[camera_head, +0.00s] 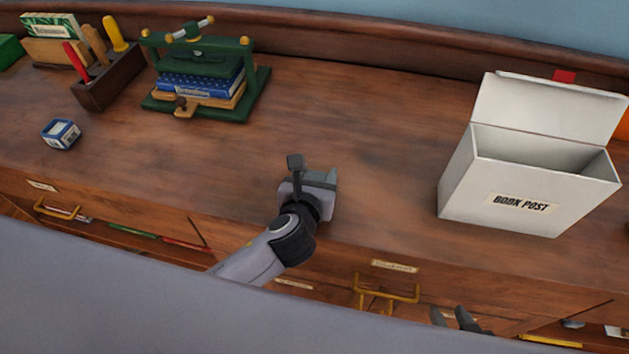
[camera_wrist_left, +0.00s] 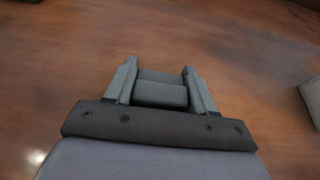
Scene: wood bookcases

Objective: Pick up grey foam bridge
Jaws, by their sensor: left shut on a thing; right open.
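My left gripper (camera_wrist_left: 160,88) is shut on the grey foam bridge (camera_wrist_left: 160,93), which sits between its two fingers in the left wrist view. In the head view the left gripper (camera_head: 313,177) is over the front middle of the wooden top, and its hand covers most of the bridge. I cannot tell whether the bridge touches the wood. My right gripper (camera_head: 456,318) shows only as dark fingertips at the lower edge of the head view, apart from each other, in front of the drawers.
A white "BOOK POST" box (camera_head: 522,200) with its lid up stands at the right. A green book press (camera_head: 205,80) holding books, a tool block (camera_head: 108,82) and a small blue-white box (camera_head: 61,134) are at the left. The middle of the wooden top (camera_head: 370,120) is clear.

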